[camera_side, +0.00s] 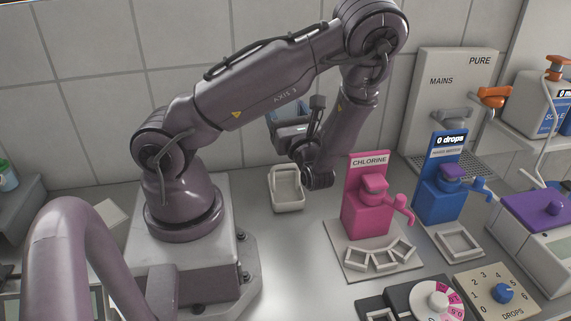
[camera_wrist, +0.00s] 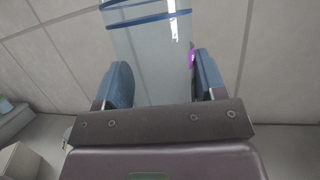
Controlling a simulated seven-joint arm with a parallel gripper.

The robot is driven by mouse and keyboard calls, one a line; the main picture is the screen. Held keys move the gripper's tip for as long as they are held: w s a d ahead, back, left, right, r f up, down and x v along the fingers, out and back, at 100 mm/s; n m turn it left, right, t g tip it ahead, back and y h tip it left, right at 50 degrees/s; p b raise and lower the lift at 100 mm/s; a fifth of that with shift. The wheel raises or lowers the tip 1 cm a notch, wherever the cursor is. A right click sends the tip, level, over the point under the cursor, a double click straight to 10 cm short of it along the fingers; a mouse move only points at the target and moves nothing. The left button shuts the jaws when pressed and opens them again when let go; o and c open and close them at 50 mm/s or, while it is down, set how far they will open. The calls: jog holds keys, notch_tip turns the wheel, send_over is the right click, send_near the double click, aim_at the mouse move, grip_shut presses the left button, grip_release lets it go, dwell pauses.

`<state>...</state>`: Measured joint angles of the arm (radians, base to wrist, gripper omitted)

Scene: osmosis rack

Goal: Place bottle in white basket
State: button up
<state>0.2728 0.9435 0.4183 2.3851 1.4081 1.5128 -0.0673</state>
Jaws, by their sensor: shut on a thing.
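The bottle (camera_wrist: 145,60) is clear with blue bands and sits between the two blue finger pads of my gripper (camera_wrist: 160,85) in the wrist view. Its upper end runs out of the frame, and its lower end is hidden behind my gripper. In the side view my gripper (camera_side: 290,126) is raised in front of the tiled wall; the bottle is hard to make out there. The white basket (camera_side: 286,203) is a small open container on the counter, below my gripper in the picture. No contents show in it.
A pink chlorine dispenser (camera_side: 366,208) stands right of the basket, with a blue dispenser (camera_side: 440,190) beyond it. Dial boxes, including a drops dial (camera_side: 497,291), sit at the front right. The counter left of the chlorine dispenser is mostly clear.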

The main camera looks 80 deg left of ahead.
jog(key=shift+y, duration=0.3)
jog(key=shift+f, duration=0.3)
send_over(286, 166)
notch_tip(286, 166, down, 7)
jog(key=shift+f, duration=0.2)
jog(key=shift+f, duration=0.2)
jog(key=o, duration=1)
jog(key=shift+r, duration=0.15)
